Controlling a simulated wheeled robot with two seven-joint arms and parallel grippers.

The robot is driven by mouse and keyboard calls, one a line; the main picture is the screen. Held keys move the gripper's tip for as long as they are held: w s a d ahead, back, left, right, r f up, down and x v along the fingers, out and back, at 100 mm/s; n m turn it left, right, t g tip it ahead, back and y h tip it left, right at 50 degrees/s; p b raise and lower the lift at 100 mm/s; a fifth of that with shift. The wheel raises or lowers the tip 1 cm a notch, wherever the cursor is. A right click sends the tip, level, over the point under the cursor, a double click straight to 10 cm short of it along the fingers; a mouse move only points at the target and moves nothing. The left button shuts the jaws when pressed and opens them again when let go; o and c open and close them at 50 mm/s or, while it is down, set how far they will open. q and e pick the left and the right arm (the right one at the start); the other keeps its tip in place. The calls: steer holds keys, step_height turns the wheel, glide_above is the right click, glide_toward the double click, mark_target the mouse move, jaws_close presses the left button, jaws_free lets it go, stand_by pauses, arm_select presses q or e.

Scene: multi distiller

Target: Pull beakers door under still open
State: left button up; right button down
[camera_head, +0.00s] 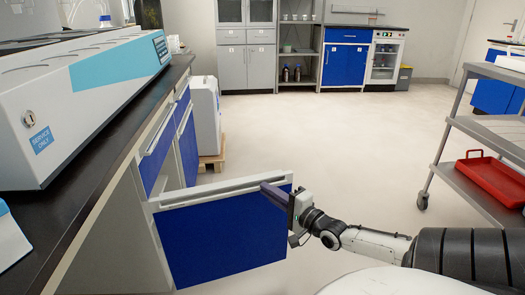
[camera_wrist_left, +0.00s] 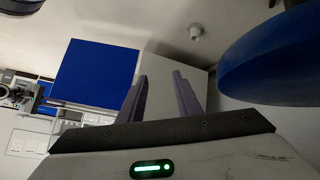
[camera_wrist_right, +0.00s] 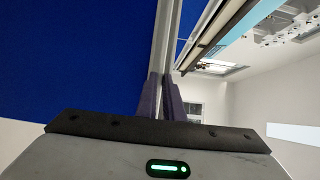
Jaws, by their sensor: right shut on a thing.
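The blue beakers door (camera_head: 220,240) with a pale top rail stands swung out from the cabinet under the still, jutting into the room. The still (camera_head: 75,85) is a long white and light-blue unit on the dark counter. My right gripper (camera_head: 277,193) is at the outer top end of the door. In the right wrist view the door's blue panel (camera_wrist_right: 75,60) fills the left, and my right fingers (camera_wrist_right: 161,98) are closed around its pale rail. My left gripper (camera_wrist_left: 161,98) shows only in its wrist view, fingers apart and empty; the door appears there too (camera_wrist_left: 95,72).
A grey cart (camera_head: 460,165) with a red tray (camera_head: 490,180) stands at the right. A white unit on a wooden pallet (camera_head: 205,115) sits beyond the door. Cabinets and shelves line the back wall. The middle floor is clear.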

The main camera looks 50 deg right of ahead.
steer(key=shift+s+d, duration=0.1)
steer(key=shift+d, duration=0.2)
steer(key=c, duration=1.9)
jaws_free()
steer(key=shift+c, duration=0.2)
steer(key=shift+o, duration=0.4)
steer(key=shift+a, duration=0.15)
arm_select(q)
steer(key=shift+r, duration=0.1)
arm_select(e)
steer(key=shift+a, duration=0.1)
